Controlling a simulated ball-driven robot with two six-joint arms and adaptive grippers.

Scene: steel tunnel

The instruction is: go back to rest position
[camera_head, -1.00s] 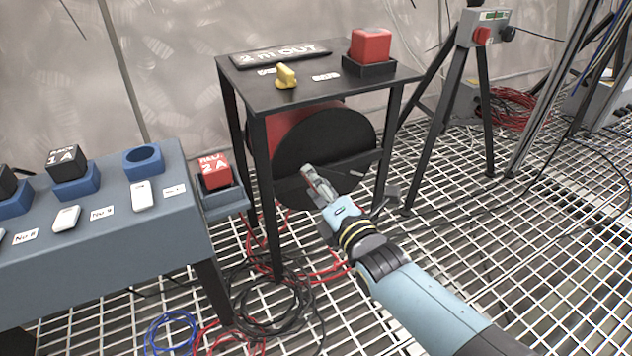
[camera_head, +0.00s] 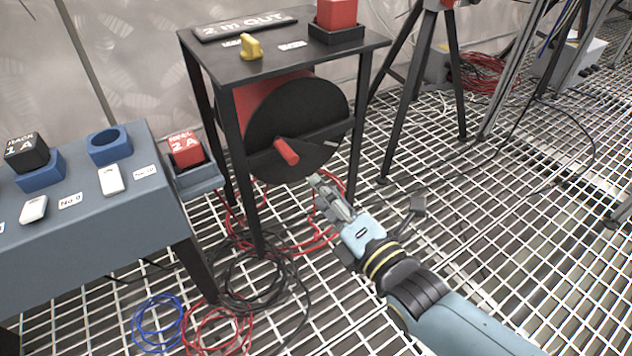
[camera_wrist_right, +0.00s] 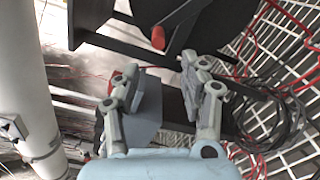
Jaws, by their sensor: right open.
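My right gripper (camera_head: 326,190) is open and empty in the head view, in front of and below the black reel (camera_head: 300,120) under the small dark table. In the right wrist view its two fingers (camera_wrist_right: 168,92) stand apart with nothing between them. The red crank handle (camera_head: 286,152) on the reel is clear of the fingers; it also shows in the wrist view (camera_wrist_right: 158,38). My left gripper is not in view.
The dark table (camera_head: 285,55) carries a yellow knob (camera_head: 251,47) and a red block (camera_head: 337,14). A blue-grey bench (camera_head: 90,215) with blocks stands left. Loose cables (camera_head: 255,280) lie on the grating floor. The grating right of my arm is largely clear.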

